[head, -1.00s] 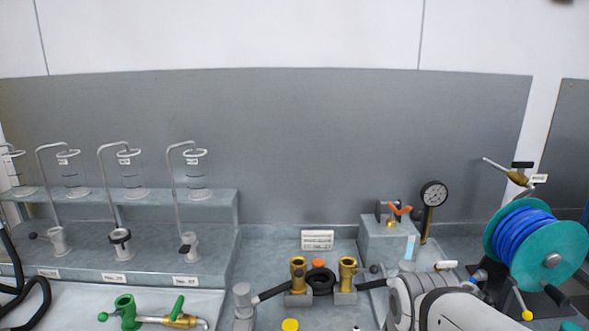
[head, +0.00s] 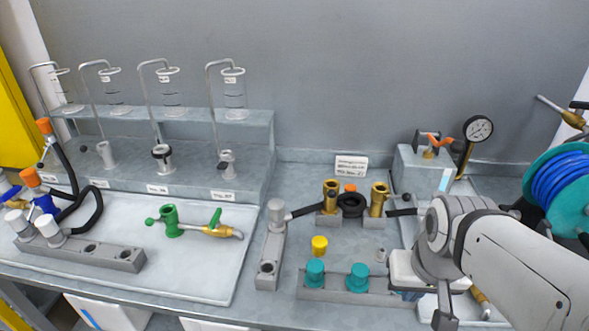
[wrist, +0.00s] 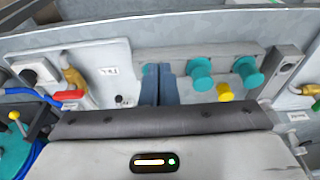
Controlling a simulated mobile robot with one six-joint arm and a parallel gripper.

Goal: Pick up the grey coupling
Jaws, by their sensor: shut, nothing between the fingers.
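A grey coupling (head: 277,212) stands upright at the far end of a narrow grey rail (head: 268,250), left of the brass fittings in the head view. An empty hole shows at the rail's near end. In the wrist view the rail (wrist: 290,62) shows at the right, but I cannot make out the coupling there. My gripper (wrist: 158,72) is shut and empty, its blue-grey fingers together over the rail with teal couplings. In the head view my arm is at the lower right, well right of the grey coupling, and its fingers are mostly hidden.
Teal couplings (head: 315,272) stand on a front rail (head: 335,292) between my arm and the grey rail. A yellow cap (head: 320,245) is behind them. Brass fittings (head: 330,197) with black handles stand beside the grey coupling. A green valve (head: 170,220) lies on the left tray.

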